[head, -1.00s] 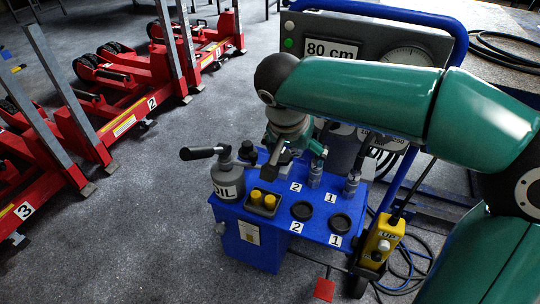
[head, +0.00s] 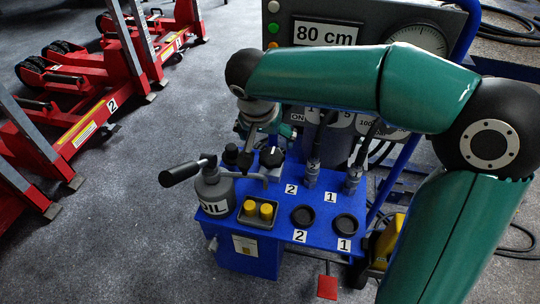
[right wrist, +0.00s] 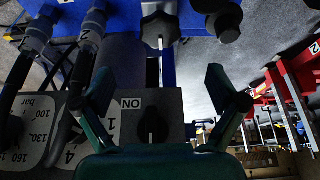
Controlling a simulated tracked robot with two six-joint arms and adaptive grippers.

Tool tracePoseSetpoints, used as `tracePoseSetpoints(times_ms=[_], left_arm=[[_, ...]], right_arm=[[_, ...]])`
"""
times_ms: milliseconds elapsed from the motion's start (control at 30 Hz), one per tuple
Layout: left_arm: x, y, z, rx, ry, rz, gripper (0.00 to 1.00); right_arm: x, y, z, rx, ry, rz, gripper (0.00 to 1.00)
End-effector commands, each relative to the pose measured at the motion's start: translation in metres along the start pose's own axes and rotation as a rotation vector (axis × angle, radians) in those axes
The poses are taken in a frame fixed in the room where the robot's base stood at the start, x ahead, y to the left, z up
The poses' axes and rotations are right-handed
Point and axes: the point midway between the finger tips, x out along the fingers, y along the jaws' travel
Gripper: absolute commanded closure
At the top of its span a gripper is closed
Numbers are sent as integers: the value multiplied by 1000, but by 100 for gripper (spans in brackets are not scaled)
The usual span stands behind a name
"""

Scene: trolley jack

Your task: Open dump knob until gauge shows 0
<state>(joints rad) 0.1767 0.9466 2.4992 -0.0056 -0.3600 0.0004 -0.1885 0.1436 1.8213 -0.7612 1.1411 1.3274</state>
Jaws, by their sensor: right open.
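The black star-shaped knob (head: 271,157) stands on the blue trolley's top in the head view. In the right wrist view the star knob (right wrist: 160,27) sits on a thin metal stem, beyond the fingertips and roughly centred between them. My right gripper (head: 261,168) reaches down beside the knob in the head view. In the right wrist view its two fingers (right wrist: 160,82) are spread wide with nothing held. The round gauge (head: 418,38) is at the upper right of the grey panel; its needle is too small to read. My left gripper is in neither view.
Hose couplings (head: 312,176) are right of the knob. A black rotary switch (right wrist: 151,126) is marked ON. Red jacks (head: 85,120) stand left.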

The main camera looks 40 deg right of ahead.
Motion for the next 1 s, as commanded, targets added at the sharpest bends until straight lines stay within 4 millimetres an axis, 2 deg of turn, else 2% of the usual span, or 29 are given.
tracePoseSetpoints(times_ms=[33, 200, 500, 700, 967, 1000], left_arm=[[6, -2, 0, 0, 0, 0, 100], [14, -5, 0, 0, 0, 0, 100], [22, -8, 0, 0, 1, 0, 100], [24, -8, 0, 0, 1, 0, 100], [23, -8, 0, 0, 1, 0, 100], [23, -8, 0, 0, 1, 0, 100]], right_arm=[[16, 0, 2, 0, -3, 4, 5], [53, -1, 2, -3, -3, 4, 5], [99, -2, 1, -3, -2, 0, 5], [108, -2, 1, -4, 0, -2, 5], [108, -3, 1, -5, 0, -2, 5], [108, -3, 1, -5, 0, -2, 11]])
